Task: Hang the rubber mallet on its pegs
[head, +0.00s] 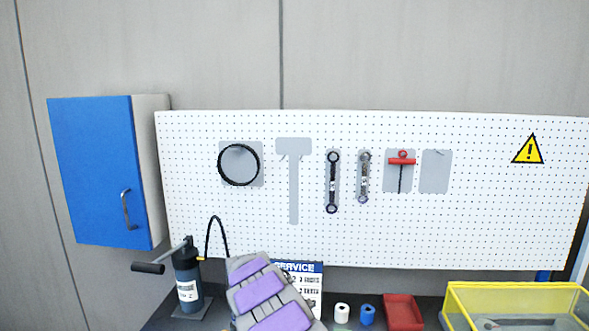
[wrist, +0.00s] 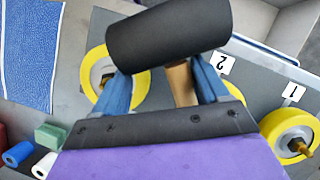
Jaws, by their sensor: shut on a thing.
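The rubber mallet shows in the wrist view, with a thick black head (wrist: 168,36) and a pale wooden handle (wrist: 182,84). My gripper (wrist: 163,82) has blue fingers on both sides of the handle, just under the head, and is shut on the mallet. The lower handle is hidden behind my gripper. In the head view, a grey mallet-shaped outline (head: 293,180) is bare on the white pegboard (head: 480,225), with small pegs just under its wide top. My arm shows at the bottom of that view; the mallet and gripper cannot be made out there.
A black ring (head: 220,165), two wrenches (head: 332,182) and a red-handled tool (head: 402,161) hang on the board. A blue cabinet (head: 100,170) is at left. A pump (head: 188,270), a red bin (head: 402,312) and a yellow-rimmed crate (head: 455,300) stand below. Yellow wheels (wrist: 288,130) lie beneath my gripper.

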